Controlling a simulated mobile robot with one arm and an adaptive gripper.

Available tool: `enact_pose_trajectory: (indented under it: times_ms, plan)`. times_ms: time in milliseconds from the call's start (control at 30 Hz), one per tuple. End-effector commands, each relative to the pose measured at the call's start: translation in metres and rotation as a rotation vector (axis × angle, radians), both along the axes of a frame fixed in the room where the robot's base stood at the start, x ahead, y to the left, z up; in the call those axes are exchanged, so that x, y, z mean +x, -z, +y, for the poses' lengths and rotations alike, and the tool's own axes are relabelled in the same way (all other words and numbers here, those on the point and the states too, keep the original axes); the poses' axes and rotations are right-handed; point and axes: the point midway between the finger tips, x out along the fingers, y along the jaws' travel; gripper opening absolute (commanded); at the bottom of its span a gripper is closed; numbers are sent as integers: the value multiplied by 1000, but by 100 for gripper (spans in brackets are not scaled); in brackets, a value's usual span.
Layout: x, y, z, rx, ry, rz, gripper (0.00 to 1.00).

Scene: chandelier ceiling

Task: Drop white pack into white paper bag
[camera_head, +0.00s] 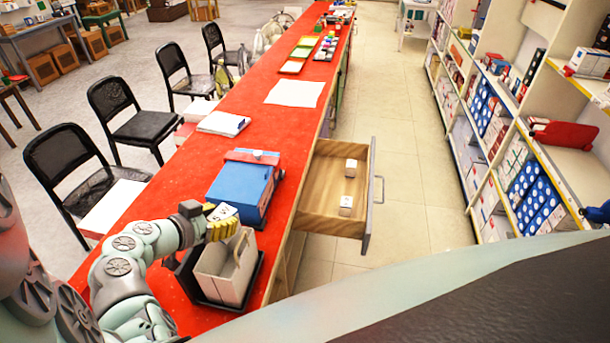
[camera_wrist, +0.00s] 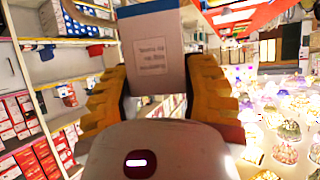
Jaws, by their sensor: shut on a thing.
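My gripper (camera_head: 221,226), with yellow fingers, is shut on a white pack (camera_head: 223,211) above the red counter. In the wrist view the pack (camera_wrist: 157,58) sits between both fingers, with a blue end and small print on its pale face. The white paper bag (camera_head: 218,277) stands upright with a handle, on a dark tray (camera_head: 257,284) at the counter's near end. The gripper and pack are above the bag's far side, apart from its floor. The inside of the bag is mostly hidden.
A blue box-shaped device (camera_head: 238,190) stands on the red counter (camera_head: 190,170) just behind the bag. An open wooden drawer (camera_head: 325,190) with two small white boxes juts out to the right. Black chairs (camera_head: 135,118) line the left side; stocked shelves (camera_head: 515,140) stand right.

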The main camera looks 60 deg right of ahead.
Motion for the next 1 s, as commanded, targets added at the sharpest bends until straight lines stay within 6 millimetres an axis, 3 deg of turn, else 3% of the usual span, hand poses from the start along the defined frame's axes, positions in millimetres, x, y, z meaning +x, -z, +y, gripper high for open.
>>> enact_pose_trajectory:
  times_ms: [200, 533, 567, 833, 1000]
  plan:
    - [0, 16, -1, 0, 3, -1, 9]
    - [0, 17, 0, -1, 0, -2, 9]
    - [0, 17, 0, -1, 0, -2, 50]
    - [1, 17, 0, 0, 0, -1, 78]
    - [1, 17, 0, 0, -1, -2, 79]
